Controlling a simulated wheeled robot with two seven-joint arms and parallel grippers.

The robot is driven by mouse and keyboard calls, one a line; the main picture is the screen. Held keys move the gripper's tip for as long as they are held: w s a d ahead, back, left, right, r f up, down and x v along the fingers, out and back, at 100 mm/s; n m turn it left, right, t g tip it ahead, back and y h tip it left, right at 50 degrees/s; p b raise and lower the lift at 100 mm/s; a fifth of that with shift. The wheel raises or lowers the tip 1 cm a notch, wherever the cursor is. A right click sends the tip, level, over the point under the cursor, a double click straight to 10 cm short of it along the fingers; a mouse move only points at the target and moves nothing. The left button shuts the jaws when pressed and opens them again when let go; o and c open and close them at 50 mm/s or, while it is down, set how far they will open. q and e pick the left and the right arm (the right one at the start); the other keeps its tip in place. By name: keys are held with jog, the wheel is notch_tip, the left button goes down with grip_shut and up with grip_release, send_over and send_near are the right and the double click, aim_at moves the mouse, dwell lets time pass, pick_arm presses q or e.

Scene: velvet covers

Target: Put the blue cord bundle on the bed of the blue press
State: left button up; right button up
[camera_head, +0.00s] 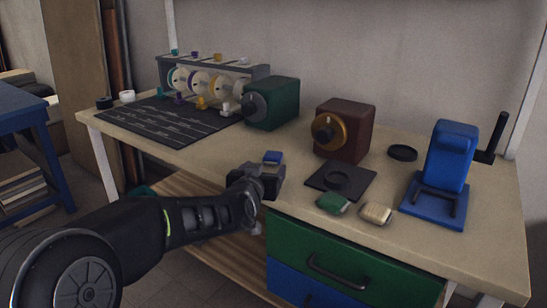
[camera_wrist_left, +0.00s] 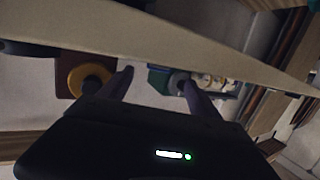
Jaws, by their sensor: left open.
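The blue cord bundle (camera_head: 272,157) shows just beyond my left gripper (camera_head: 267,172) in the head view, near the table's front edge. The gripper partly hides it, and I cannot tell whether they touch. My left gripper is open; its two fingers show apart in the left wrist view (camera_wrist_left: 158,92), where I cannot make out the bundle. The blue press (camera_head: 453,150) stands at the right of the table. Its flat blue bed (camera_head: 425,210) is at the front, with dark rails and no bundle on it. My right gripper is not in view.
A green bundle (camera_head: 333,203) and a beige bundle (camera_head: 376,213) lie near the front edge, between my gripper and the press. A black plate with a ring (camera_head: 360,191) lies behind them. A brown machine (camera_head: 352,125) and a green machine (camera_head: 277,103) stand farther back.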

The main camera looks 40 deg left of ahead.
aim_at(270, 161)
pick_arm(q)
jog(key=shift+x, duration=1.3)
jog(key=shift+x, duration=2.65)
jog(key=shift+r, duration=0.1)
jog(key=shift+c, duration=0.4)
jog(key=c, duration=1.5)
notch_tip(270, 161, up, 10)
jog(key=p, duration=0.5)
jog(key=shift+r, duration=0.1)
